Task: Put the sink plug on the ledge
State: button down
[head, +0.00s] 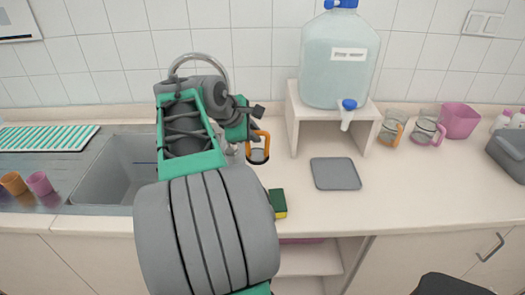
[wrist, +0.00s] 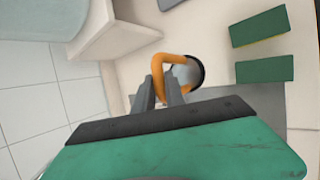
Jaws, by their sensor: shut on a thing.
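What looks like the sink plug, a dark round base with an orange loop handle (head: 265,139), hangs from my gripper (head: 246,128) just right of the sink. In the wrist view my gripper (wrist: 160,98) is shut on the orange loop (wrist: 157,68), with the grey, dark-edged base (wrist: 194,70) beyond it. The plug appears raised above the counter; the exact gap cannot be told. A pale ledge (head: 118,111) runs along the foot of the tiled wall behind the sink; my arm hides part of it.
The sink (head: 112,168) is left of my arm, with a tap (head: 200,58) behind. A water container (head: 340,60) stands on a white stand (head: 293,118). Jugs stand farther right.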

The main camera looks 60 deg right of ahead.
jog(key=x, duration=0.6)
jog(key=shift+f, duration=0.1)
jog(key=f, duration=0.2)
jog(key=d+f, duration=0.1)
jog(key=f, duration=0.1)
jog(key=c, duration=1.4)
grip_release()
jog(key=shift+a, duration=0.1)
